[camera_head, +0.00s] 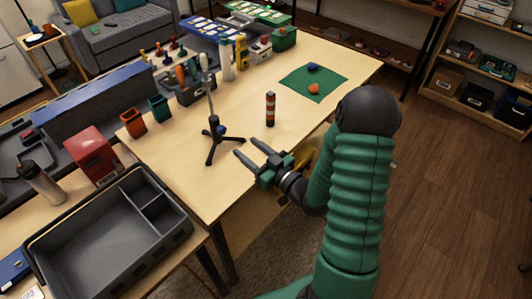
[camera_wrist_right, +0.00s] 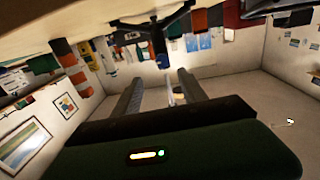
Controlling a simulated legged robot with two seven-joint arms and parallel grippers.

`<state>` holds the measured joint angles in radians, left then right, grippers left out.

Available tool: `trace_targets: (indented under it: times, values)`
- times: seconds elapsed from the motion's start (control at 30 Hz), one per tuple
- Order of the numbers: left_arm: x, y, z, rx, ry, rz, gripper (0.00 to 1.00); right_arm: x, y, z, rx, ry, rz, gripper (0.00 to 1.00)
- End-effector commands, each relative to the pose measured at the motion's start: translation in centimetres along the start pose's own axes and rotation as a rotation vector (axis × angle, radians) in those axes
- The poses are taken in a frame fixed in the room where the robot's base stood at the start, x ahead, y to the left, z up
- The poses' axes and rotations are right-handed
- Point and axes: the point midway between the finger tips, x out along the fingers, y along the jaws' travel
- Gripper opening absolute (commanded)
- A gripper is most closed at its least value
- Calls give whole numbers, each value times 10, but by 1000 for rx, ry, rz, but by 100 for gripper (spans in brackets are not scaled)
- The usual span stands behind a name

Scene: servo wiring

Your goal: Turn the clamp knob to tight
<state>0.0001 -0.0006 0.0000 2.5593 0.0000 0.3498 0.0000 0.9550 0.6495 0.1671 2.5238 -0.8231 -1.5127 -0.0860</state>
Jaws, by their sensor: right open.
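A black tripod stand (camera_head: 211,140) with a thin upright pole stands near the front edge of the wooden table. A small blue knob (camera_head: 221,131) sits low on it, just above the legs. In the right wrist view, which looks upside down, the dark stand (camera_wrist_right: 150,24) is at the top and the blue knob (camera_wrist_right: 162,61) hangs just beyond the fingertips. My right gripper (camera_head: 246,146) is open and empty, to the right of the stand, its two fingers pointing toward it; it also shows in the wrist view (camera_wrist_right: 160,76). They look apart from the knob. My left gripper is not in view.
Orange (camera_head: 133,123) and green (camera_head: 158,108) cups are left of the stand. A grey divided bin (camera_head: 70,236) is at front left. A green mat (camera_head: 333,82) lies far right. The table between is clear.

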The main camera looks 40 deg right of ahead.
Motion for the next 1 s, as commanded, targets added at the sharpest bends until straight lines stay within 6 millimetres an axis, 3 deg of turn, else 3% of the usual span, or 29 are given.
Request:
trace_targets:
  times: [0.03, 0.2, 0.23, 0.27, 0.33, 0.4, 0.5, 1.0]
  values:
    - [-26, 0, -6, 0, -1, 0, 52, -4, 0, -12, 7, -6, 2, 49]
    - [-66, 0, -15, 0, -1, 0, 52, -19, -3, -12, 8, -7, 6, 49]
    - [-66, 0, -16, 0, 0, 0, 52, -24, -3, -7, 5, -7, 8, 49]
    - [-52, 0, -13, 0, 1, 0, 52, -33, -2, 3, 2, -5, 10, 49]
    - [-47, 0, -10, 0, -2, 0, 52, -49, -2, 4, 3, -1, 10, 49]
    - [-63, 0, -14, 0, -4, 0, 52, -61, -2, -3, 5, -3, 9, 49]
    - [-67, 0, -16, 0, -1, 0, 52, -71, -3, -1, 4, -2, 7, 49]
    - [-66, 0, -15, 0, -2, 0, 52, -74, -3, 2, 2, 0, 6, 49]
